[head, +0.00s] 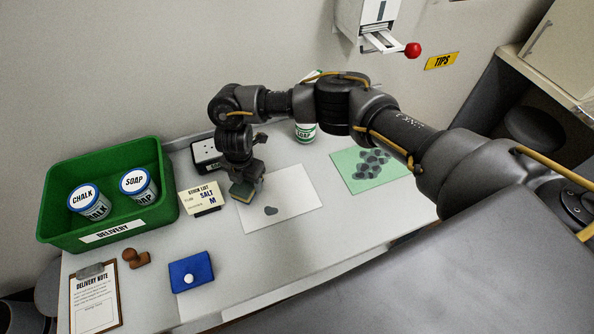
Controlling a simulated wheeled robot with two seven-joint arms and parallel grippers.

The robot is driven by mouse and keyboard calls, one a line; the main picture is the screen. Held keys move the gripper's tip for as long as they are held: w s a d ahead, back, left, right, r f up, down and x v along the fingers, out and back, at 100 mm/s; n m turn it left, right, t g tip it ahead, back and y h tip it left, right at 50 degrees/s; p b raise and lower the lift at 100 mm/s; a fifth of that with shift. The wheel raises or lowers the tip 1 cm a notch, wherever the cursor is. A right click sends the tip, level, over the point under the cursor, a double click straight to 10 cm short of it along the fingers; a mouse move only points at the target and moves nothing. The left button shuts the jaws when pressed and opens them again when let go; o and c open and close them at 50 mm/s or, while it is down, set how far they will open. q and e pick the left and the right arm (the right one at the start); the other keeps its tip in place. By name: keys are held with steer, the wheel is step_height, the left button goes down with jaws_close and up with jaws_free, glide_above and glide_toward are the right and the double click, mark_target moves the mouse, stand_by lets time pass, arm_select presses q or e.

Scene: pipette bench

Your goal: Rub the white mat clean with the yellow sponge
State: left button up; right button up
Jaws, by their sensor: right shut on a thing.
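The white mat (290,193) lies flat on the bench in the middle of the head view. One dark grey stain (270,211) shows on it, toward its front. My right gripper (245,177) points down at the mat's left back edge and is shut on the sponge (241,192). The sponge shows a dark green layer and a thin yellowish one, and the fingers partly hide it. It is at the mat's left side; I cannot tell if it touches the surface. My left gripper is not in view.
A stock list card (200,198) stands just left of the sponge. A green delivery bin (160,209) holds two cans. A green mat (345,168) with several dark spots lies right. A blue wallet (190,270), stamp (137,258) and clipboard (95,310) lie in front.

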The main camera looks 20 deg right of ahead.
steer(key=shift+s+r+p, duration=0.15)
steer(key=shift+r+p, duration=1.85)
steer(key=shift+r, duration=0.75)
steer(key=m, duration=0.2)
steer(key=shift+s+a+m, duration=0.2)
steer(key=shift+s+m, duration=0.05)
steer(key=shift+m, duration=0.05)
steer(key=s+m, duration=0.1)
steer(key=s+a+m, duration=0.1)
steer(key=m, duration=0.1)
steer(key=s+m, duration=0.1)
steer(key=s, duration=0.1)
steer(key=shift+s+a+r, duration=0.1)
steer(key=shift+a+r, duration=0.25)
steer(key=shift+a, duration=0.05)
steer(key=s+d+r+m+b, duration=0.2)
steer(key=d+r, duration=0.4)
steer(key=d, duration=0.3)
steer(key=s+d+r+m+b, duration=0.2)
steer(key=d+r+m+b, duration=0.2)
steer(key=d, duration=0.5)
step_height(320, 180, up, 2)
steer(key=m, duration=0.3)
steer(key=shift+s+d+b, duration=0.15)
steer(key=shift+b, duration=0.25)
